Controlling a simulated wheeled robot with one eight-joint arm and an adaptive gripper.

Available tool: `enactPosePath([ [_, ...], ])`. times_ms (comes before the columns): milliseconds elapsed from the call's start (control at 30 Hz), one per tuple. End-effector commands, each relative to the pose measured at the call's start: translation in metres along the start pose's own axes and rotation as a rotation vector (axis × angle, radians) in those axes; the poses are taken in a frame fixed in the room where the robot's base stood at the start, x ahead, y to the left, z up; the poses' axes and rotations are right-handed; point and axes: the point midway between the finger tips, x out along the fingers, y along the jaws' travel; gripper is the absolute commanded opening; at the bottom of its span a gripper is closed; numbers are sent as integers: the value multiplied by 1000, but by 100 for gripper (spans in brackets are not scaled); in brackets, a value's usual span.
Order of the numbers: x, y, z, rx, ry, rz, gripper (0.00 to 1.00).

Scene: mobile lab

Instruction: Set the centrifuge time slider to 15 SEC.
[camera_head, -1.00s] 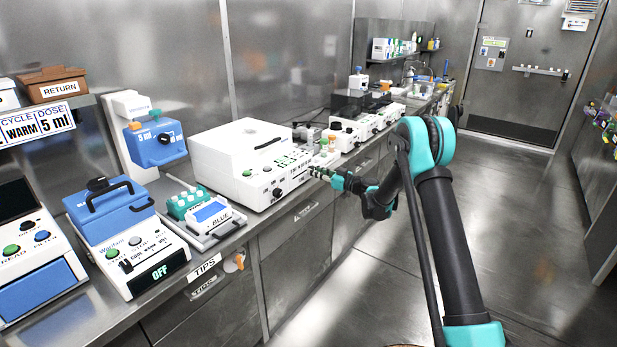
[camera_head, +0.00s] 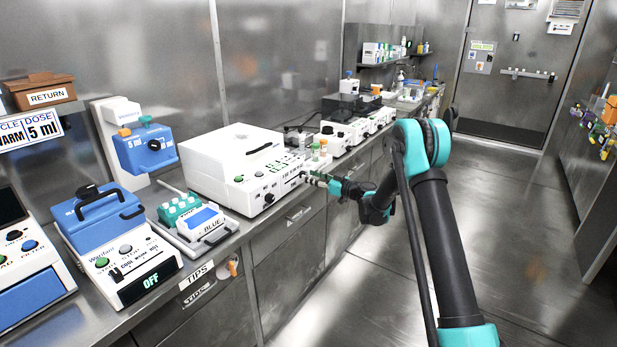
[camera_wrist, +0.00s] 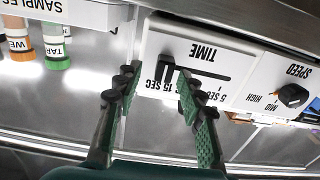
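The white centrifuge (camera_head: 225,160) stands on the bench left of my gripper (camera_head: 311,178). In the wrist view the TIME panel (camera_wrist: 215,60) appears upside down, with a dark slot and SEC labels. Its black slider knob (camera_wrist: 167,68) is at the left end of the slot, near lettering partly covered by my fingers. My gripper also shows in the wrist view (camera_wrist: 157,82), open, with a finger on each side of the knob in the picture. I cannot tell whether either finger touches it.
A SPEED knob (camera_wrist: 291,95) is at the right in the wrist view. Vials with orange and green caps (camera_wrist: 57,55) stand left, by a SAMPLES box (camera_wrist: 70,12). A blue device (camera_head: 110,235) and a tray (camera_head: 205,232) share the bench. The floor (camera_head: 480,220) at right is clear.

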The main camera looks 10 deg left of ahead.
Motion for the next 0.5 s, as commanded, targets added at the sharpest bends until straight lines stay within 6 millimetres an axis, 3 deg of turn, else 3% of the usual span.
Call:
enactPosePath([
  [300,-66,1,0,0,0,3,40],
  [500,-92,0,0,0,0,1,40],
])
